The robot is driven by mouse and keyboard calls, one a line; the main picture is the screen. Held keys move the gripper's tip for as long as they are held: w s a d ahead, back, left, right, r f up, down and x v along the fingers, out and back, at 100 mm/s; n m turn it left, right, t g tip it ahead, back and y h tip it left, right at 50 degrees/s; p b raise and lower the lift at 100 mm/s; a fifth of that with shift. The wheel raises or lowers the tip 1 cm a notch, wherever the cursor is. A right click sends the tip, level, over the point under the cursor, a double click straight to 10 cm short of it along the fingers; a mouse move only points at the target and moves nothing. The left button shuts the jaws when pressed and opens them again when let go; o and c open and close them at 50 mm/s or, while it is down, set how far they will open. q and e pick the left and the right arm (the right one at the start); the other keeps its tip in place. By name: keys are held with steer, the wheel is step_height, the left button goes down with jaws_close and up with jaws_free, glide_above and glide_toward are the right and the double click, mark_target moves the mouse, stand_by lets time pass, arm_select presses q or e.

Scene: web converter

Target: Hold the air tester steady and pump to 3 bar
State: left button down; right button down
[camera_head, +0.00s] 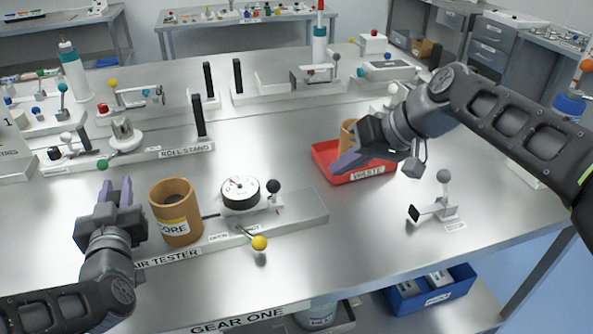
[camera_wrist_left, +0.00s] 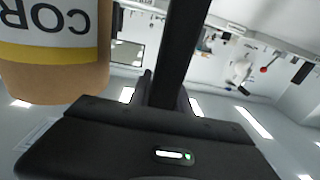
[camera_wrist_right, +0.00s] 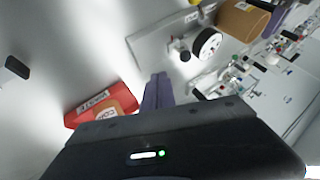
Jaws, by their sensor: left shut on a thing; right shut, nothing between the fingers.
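The air tester (camera_head: 300,212) is a grey base plate near the table's front edge. It bears a brown core (camera_head: 172,226), a round white dial gauge (camera_head: 240,190), a black-knobbed lever (camera_head: 273,187) and a yellow-knobbed lever (camera_head: 259,243). The dial has a red mark; its reading is too small to tell. My left gripper (camera_head: 115,190) is at the tester's left end, beside the core, shut on a dark upright post (camera_wrist_left: 185,50). The post's foot is hidden. My right gripper (camera_head: 345,165) is shut and empty, above the red waste tray's left side.
The red waste tray (camera_head: 372,178) holds a brown core (camera_head: 347,133). A small stand with a grey knob (camera_head: 443,178) is to its right. The roll stand (camera_head: 160,160) is behind the tester. Bare table lies between tester and waste tray.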

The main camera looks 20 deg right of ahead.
stand_by(0.4)
